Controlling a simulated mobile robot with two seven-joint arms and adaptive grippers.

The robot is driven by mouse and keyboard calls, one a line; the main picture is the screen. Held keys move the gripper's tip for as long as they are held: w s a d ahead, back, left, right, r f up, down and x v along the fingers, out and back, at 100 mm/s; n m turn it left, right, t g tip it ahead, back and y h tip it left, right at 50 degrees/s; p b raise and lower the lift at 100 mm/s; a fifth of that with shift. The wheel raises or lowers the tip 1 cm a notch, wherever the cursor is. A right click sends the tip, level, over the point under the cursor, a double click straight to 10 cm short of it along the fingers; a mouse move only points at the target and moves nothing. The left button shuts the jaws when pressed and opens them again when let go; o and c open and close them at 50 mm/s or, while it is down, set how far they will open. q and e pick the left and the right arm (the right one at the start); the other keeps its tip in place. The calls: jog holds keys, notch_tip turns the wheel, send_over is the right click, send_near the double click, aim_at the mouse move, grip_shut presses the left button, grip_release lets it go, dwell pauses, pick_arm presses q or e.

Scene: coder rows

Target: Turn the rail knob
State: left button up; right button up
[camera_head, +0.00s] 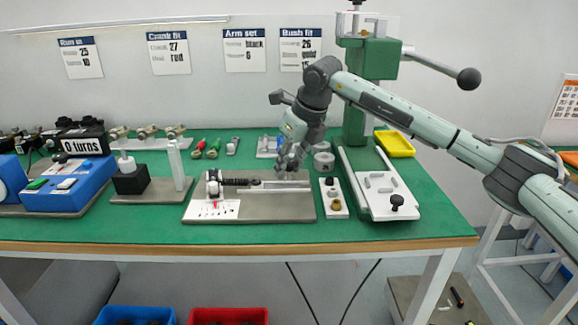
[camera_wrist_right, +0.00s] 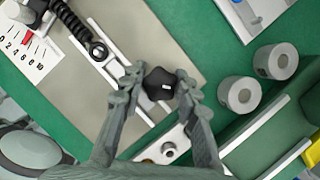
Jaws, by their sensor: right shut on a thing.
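A white scale card (camera_head: 210,209) with numbers and a red pointer (camera_wrist_right: 27,39) lies at the plate's left end. My right gripper (camera_wrist_right: 158,88) is shut on the knob, one finger on each side. In the head view the right gripper (camera_head: 287,168) hangs over the rail's right end and hides the knob. My left gripper is not in view.
To the right stand grey rings (camera_wrist_right: 240,95), a white plate with a gold knob (camera_head: 334,198) and a green press (camera_head: 355,110) with a long lever. A black block fixture (camera_head: 131,181) stands left. Green mat is bare along the front edge.

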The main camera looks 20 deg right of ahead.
jog(key=n+y, duration=0.1)
jog(key=n, duration=0.2)
jog(key=shift+n, duration=0.3)
jog(key=o, duration=1.2)
jog(key=shift+g, duration=0.3)
jog(key=shift+c, duration=0.2)
jog(key=v, duration=0.7)
jog(key=shift+d+r, duration=0.15)
jog(key=shift+r, duration=0.15)
jog(key=shift+s, duration=0.15)
